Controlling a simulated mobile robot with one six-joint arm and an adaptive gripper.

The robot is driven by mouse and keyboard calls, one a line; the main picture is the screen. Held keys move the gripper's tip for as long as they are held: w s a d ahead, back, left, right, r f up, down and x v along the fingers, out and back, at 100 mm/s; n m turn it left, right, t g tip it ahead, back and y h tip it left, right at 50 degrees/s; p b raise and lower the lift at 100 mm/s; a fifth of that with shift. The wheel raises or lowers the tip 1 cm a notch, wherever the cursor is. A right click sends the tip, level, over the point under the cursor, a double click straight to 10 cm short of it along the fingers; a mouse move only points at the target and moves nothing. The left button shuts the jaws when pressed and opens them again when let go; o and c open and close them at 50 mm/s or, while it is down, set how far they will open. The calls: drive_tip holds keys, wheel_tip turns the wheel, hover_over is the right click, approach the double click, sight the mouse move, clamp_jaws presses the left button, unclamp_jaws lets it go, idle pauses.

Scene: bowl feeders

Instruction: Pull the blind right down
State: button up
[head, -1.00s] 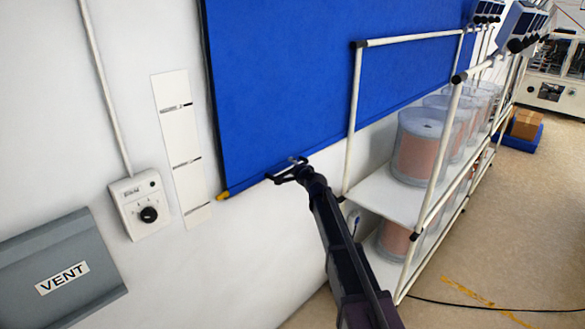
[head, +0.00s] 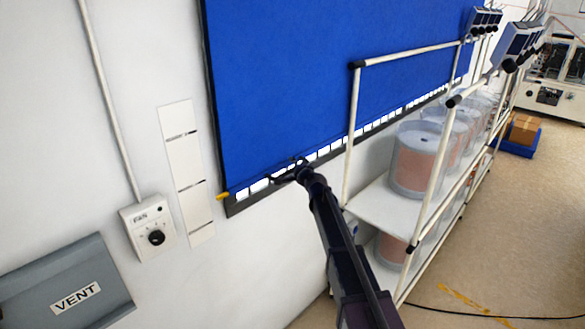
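The blue blind (head: 330,75) hangs over a window on the wall. Its bottom edge slants across the picture, with a yellow tip (head: 222,196) at its left end. Below that edge a narrow bright strip of window (head: 335,148) shows above the dark lower frame (head: 240,204). My gripper (head: 289,171) is at the blind's bottom edge, left of the white rack. Its dark fingers overlap the edge in the picture. Whether they are closed on it is too small to tell.
A white pipe rack (head: 352,130) with clear drums (head: 415,160) stands close to the right of my arm. A fan control box (head: 147,226) and a grey VENT panel (head: 60,275) are on the left wall.

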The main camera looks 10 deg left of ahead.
drive_tip(key=shift+r+p, duration=6.75)
drive_tip(key=shift+r, duration=0.35)
drive_tip(key=p+v, duration=0.1)
drive_tip(key=v, duration=0.9)
drive_tip(key=shift+s+d+f, duration=0.2)
drive_tip(key=shift+s+f, duration=0.05)
drive_tip(key=shift+s, duration=0.05)
drive_tip(key=shift+s, duration=0.1)
drive_tip(key=shift+f+v, duration=0.15)
drive_tip(key=shift+v, duration=0.6)
drive_tip(key=shift+f+v, duration=0.15)
drive_tip(key=shift+v, duration=0.55)
drive_tip(key=b+x, duration=0.2)
drive_tip(key=x, duration=1.1)
drive_tip(key=shift+w+a, duration=0.2)
drive_tip(key=shift+w, duration=0.15)
clamp_jaws()
